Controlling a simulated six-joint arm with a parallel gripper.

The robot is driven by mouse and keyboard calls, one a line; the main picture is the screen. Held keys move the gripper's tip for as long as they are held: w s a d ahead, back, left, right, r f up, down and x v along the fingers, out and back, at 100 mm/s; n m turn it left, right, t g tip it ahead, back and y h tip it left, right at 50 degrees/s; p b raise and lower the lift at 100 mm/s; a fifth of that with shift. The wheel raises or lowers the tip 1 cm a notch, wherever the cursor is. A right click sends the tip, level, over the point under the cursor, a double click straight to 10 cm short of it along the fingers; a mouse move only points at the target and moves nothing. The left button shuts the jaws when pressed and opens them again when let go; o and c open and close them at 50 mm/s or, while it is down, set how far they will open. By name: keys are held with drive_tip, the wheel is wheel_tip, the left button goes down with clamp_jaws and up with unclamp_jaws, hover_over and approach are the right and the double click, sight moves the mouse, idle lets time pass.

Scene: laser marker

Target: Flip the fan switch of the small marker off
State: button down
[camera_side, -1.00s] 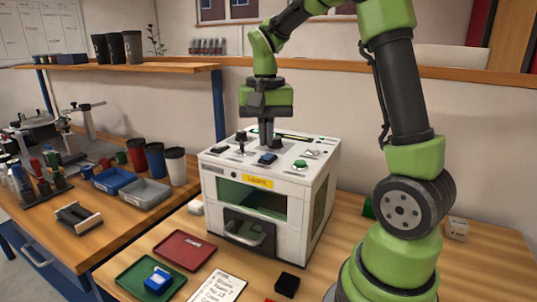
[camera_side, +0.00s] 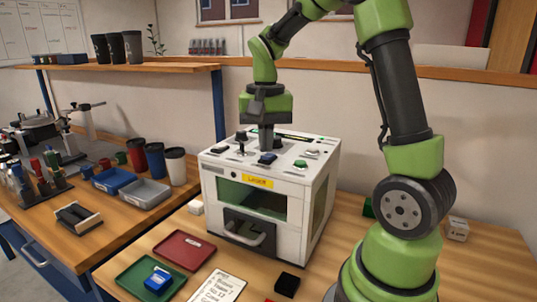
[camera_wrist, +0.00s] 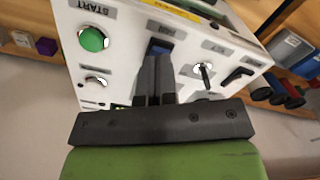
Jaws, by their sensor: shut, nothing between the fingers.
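The small marker (camera_side: 220,170) is a white box with a sloped control panel on top. In the wrist view the fingertips (camera_wrist: 157,58) overlap the switch's near edge; contact is unclear.
A red tray (camera_side: 184,250) and a green tray (camera_side: 130,275) lie in front of the marker.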

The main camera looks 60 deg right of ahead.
sight(266, 156)
drive_tip(key=shift+f, duration=0.6)
idle(0.3)
drive_tip(key=shift+r, duration=3.5)
drive_tip(key=s+a+r+n+t+y, duration=0.1)
drive_tip(key=s+a+n+t+y, duration=0.1)
drive_tip(key=s+a+n+t, duration=0.5)
drive_tip(key=s+a+n, duration=0.1)
drive_tip(key=s+a, duration=0.3)
drive_tip(key=a, duration=0.3)
drive_tip(key=shift+s, duration=0.25)
drive_tip(key=shift+r, duration=0.1)
